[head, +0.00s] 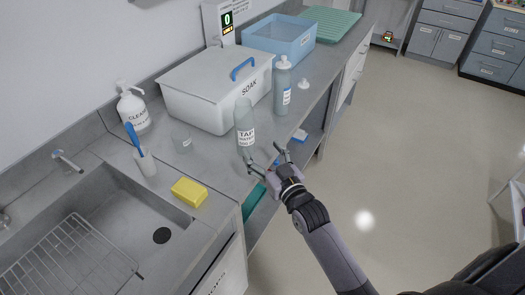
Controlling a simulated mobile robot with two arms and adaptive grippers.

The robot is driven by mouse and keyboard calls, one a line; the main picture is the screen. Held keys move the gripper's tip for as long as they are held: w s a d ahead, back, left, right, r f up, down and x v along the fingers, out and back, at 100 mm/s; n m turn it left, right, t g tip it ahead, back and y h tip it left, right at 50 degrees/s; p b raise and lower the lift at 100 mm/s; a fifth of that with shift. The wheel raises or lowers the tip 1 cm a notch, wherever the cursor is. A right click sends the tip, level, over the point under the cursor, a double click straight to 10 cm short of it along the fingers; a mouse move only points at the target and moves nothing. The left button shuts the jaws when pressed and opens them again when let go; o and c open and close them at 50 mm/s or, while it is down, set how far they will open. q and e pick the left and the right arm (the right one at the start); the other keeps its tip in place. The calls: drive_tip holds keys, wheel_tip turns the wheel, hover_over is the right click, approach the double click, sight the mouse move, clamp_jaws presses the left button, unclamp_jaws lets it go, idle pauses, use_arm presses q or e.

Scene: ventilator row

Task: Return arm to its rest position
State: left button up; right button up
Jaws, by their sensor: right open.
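My right gripper (266,157) is at the counter's front edge in the head view, its arm reaching in from the bottom right. Its two fingers are spread apart with nothing between them. A grey-green bottle labelled TAP WATER (244,122) stands upright on the counter just beyond the fingers, to their upper left. I cannot tell whether a fingertip touches it. My left gripper is out of view.
A white lidded SOAK box (203,103), a blue basin (279,37) and another bottle (282,88) stand on the counter (205,158). A yellow sponge (189,192) lies beside the sink (100,225). The floor (420,170) at right is largely clear.

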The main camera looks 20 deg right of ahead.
drive_tip(key=s+a+f+g, duration=0.2)
drive_tip(key=s+f+g, duration=0.5)
drive_tip(key=s+f, duration=0.25)
drive_tip(key=s+d+f+g+h, duration=0.15)
drive_tip(key=s+g, duration=0.25)
drive_tip(key=s, duration=0.7)
drive_tip(key=s+f+g, duration=0.2)
drive_tip(key=s+g, duration=0.2)
drive_tip(key=s, duration=0.6)
wheel_tip(320, 180, down, 26)
drive_tip(key=s+n, duration=0.1)
drive_tip(key=s+d+f+g, duration=0.2)
drive_tip(key=s+d+f, duration=0.1)
drive_tip(key=s+f, duration=1.2)
drive_tip(key=shift+s+f, duration=0.4)
drive_tip(key=shift+s, duration=0.6)
